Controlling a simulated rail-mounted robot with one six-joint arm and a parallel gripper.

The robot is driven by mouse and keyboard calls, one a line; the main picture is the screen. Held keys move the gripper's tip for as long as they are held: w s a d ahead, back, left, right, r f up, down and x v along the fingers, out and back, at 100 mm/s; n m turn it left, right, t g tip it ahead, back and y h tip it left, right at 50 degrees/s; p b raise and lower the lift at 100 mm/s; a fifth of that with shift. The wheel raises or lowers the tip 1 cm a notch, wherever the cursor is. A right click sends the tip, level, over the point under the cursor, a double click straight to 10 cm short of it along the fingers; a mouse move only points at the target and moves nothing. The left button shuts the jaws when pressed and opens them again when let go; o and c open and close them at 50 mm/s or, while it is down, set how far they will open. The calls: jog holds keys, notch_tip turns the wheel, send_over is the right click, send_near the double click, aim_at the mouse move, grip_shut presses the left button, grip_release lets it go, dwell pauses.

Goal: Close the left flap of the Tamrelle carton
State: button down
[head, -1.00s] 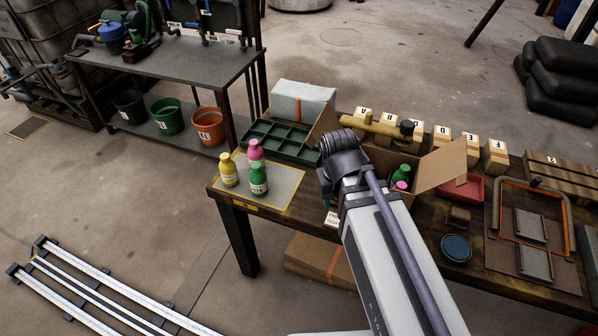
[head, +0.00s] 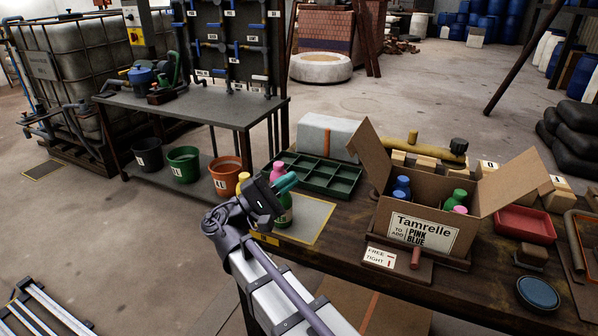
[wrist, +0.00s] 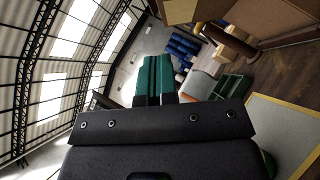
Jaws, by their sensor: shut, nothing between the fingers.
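The Tamrelle carton (head: 452,241) stands on the bench in the head view, its label facing me. Its left flap (head: 370,158) stands up and tilts outward to the left. Its right flap (head: 514,182) is also open, slanting up and right. Blue, green and pink-capped bottles show inside. My gripper (head: 286,184) is left of the carton, apart from the left flap, in front of the loose bottles in this view. Its teal fingers are together and empty; they also show in the wrist view (wrist: 154,78). Part of the carton seems to show at that view's top right.
A green compartment tray (head: 318,177) and a grey-white block lie behind. A FREE/TIGHT sign (head: 380,257) is before the carton; a red tray (head: 525,224) is right.

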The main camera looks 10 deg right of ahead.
aim_at(347, 146)
jog(key=d+r+p, duration=0.1)
jog(key=d+r, duration=0.1)
jog(key=d, duration=0.1)
jog(key=d+r+p, duration=0.1)
jog(key=d+p, duration=0.1)
jog(key=d, duration=0.1)
jog(key=d+r+p, duration=0.2)
jog(key=d, duration=0.1)
jog(key=shift+w+d+r, duration=0.2)
jog(key=shift+d+r, duration=0.1)
jog(key=shift+d, duration=0.1)
